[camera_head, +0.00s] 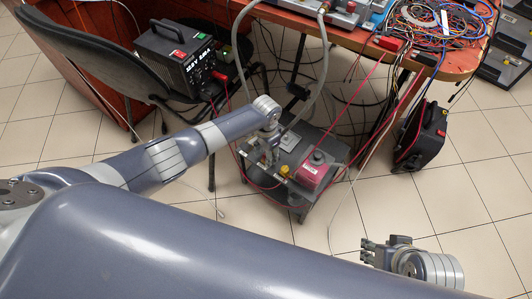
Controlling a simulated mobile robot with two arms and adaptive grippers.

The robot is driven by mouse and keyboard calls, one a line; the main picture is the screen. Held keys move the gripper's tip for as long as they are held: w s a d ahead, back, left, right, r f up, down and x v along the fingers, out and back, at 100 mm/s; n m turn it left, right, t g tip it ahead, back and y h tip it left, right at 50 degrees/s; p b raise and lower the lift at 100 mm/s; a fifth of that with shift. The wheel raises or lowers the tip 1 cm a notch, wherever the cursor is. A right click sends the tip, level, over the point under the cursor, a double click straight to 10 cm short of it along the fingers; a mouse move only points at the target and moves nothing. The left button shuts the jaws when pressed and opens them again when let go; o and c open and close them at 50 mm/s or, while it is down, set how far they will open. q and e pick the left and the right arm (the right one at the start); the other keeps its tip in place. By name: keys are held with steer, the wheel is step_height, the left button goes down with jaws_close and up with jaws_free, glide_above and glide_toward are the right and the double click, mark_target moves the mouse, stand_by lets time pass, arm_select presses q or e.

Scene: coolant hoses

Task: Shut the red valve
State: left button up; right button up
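I cannot single out the red valve with certainty. A pinkish-red block (313,172) with a pale label sits on the low dark cart (299,211), with a small yellow part (284,170) to its left. A small red part (351,7) shows on equipment at the table's back edge. My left gripper (262,158) points down over the cart's left side, left of the red block; its fingers are too small and cluttered to read. My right gripper (367,252) is at the lower right above bare floor, away from the cart, with its fingers apart and nothing between them.
Grey hoses (322,60) run from the tabletop down toward the cart. The wooden table (455,65) carries tangled wires. A black power unit (185,55) rests on a chair (75,45). A black case (422,138) stands right of the cart.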

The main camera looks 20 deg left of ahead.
arm_select(q)
step_height(320, 180, up, 12)
stand_by(0.6)
stand_by(0.4)
